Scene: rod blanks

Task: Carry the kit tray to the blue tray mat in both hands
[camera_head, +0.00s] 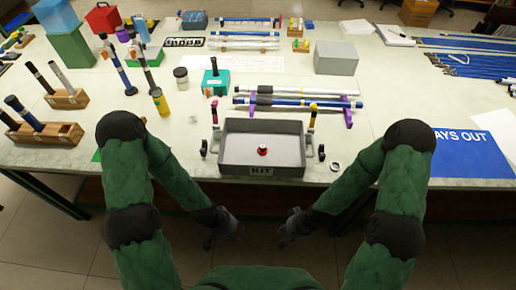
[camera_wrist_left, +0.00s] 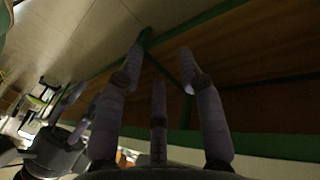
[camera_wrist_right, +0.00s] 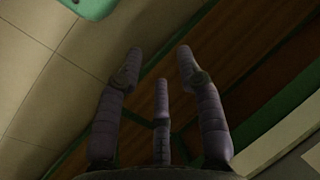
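The grey kit tray (camera_head: 238,152) sits at the front edge of the table, with a "KIT" label on its front wall. A small red part (camera_head: 262,151) stands inside it, and dark upright handles show at its left and right sides. The blue tray mat (camera_head: 460,160), lettered "AYS OUT" where visible, lies flat at the right; my right arm hides part of it. My left gripper (camera_head: 222,236) and right gripper (camera_head: 288,236) are in front of the table, below the tray and apart from it. In the wrist views the left fingers (camera_wrist_left: 162,62) and right fingers (camera_wrist_right: 157,62) are spread and empty.
Rods on purple stands (camera_head: 300,103) lie behind the tray. A yellow bottle (camera_head: 160,102) and wooden rod holders (camera_head: 45,134) stand to the left. A grey box (camera_head: 336,58) stands behind, and blue rods (camera_head: 470,65) lie at the far right. A small ring (camera_head: 335,167) lies right of the tray.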

